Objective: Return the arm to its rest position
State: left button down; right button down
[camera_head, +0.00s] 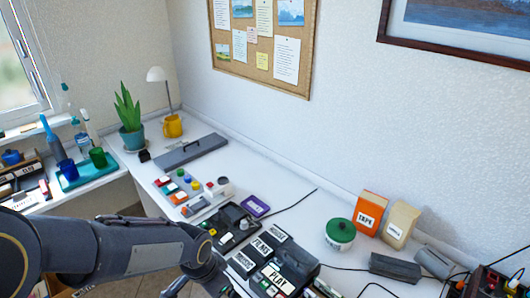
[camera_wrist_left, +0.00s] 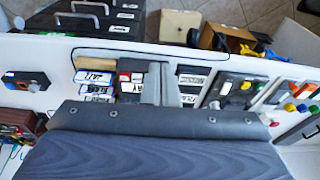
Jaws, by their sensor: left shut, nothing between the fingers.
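My left arm (camera_head: 110,255) comes in from the left in the head view, and its wrist bends down at the bottom edge. My left gripper is mostly cut off there. In the left wrist view my left gripper (camera_wrist_left: 160,88) is shut, its two grey fingers together with nothing between them. The fingers show in front of the black disc unit (camera_wrist_left: 130,72) with white labels; I cannot tell whether they touch it. My right gripper is not in view.
Bare desk lies between the purple box and the back wall.

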pick_arm(q)
jog(key=s+a+r+n+t+h, duration=0.1)
jog(key=s+a+r+n+t, duration=0.1)
jog(key=s+a+r+n, duration=0.2)
jog(key=s+a+r+n+t+h, duration=0.1)
jog(key=s+a+r+n, duration=0.4)
jog(key=s, duration=0.5)
notch_tip(320, 180, up, 2)
jog(key=shift+s+r+n+t+h, duration=0.15)
jog(key=shift+n+t+h, duration=0.15)
jog(key=shift+n+t, duration=0.3)
jog(key=shift+a, duration=0.1)
dwell(0.4)
